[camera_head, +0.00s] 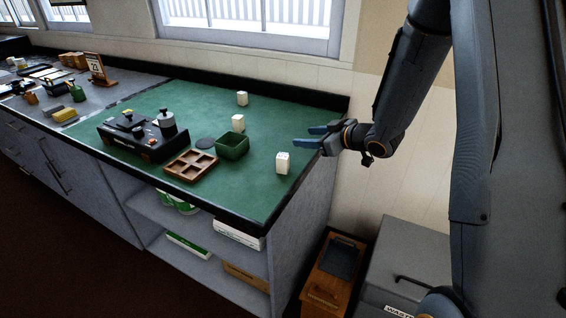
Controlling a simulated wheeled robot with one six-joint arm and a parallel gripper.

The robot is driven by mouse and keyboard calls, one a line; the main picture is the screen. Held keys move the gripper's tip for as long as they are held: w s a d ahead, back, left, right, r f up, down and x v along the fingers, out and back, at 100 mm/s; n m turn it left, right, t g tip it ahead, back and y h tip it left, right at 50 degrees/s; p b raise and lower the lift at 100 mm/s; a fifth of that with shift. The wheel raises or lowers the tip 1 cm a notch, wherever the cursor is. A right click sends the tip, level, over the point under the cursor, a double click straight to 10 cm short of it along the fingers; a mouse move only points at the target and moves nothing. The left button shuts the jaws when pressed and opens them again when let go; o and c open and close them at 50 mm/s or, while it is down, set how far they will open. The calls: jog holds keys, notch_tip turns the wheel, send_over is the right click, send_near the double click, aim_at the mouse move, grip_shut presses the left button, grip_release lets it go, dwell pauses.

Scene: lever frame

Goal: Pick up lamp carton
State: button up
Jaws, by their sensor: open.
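Three small white cartons stand upright on the green bench top (262,200). One carton (283,163) is nearest, by the right front edge. A second carton (238,122) is near the middle, behind the green bin. A third carton (242,98) is at the back near the wall. The markings are too small to tell which is the lamp carton. My gripper (307,136) has blue fingers, open and empty. It points left at the right end of the bench, up and to the right of the nearest carton in the picture, apart from it.
A green open bin (232,146), a brown divided tray (191,165) and a dark device (146,139) with knobs stand left of the nearest carton. A wooden box (334,272) and grey cabinet (400,255) stand below on the right. The back right bench top is mostly clear.

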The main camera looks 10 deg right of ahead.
aim_at(288, 159)
jog(key=a+y, duration=0.1)
jog(key=s+a+n+y, duration=0.1)
jog(key=y, duration=0.1)
jog(key=a+n+g+y, duration=0.1)
jog(key=shift+s, duration=0.4)
jog(key=s+y, duration=0.1)
jog(key=s+n+g+y, duration=0.1)
jog(key=s+a+n+y, duration=0.1)
jog(key=shift+s+r+g+y, duration=0.15)
jog(key=shift+r+g+y, duration=0.2)
jog(key=shift+g+y, duration=0.05)
jog(key=f, duration=0.1)
jog(key=s+f+g+b, duration=0.1)
jog(key=f+y+b, duration=0.1)
jog(key=shift+s+a+n, duration=0.25)
jog(key=shift+a+n, duration=0.1)
jog(key=shift+n, duration=0.05)
jog(key=shift+s+a+f+g+b, duration=0.25)
jog(key=shift+f+g+b, duration=0.05)
jog(key=shift+f, duration=0.1)
jog(key=shift+w+f+p+x, duration=0.15)
jog(key=shift+p+x, duration=0.7)
jog(key=shift+x, duration=1.1)
jog(key=shift+w+f+p+x, duration=0.1)
jog(key=shift+p+x, duration=0.7)
jog(key=shift+x, duration=1.15)
jog(key=shift+d, duration=0.1)
jog(key=c, duration=1.1)
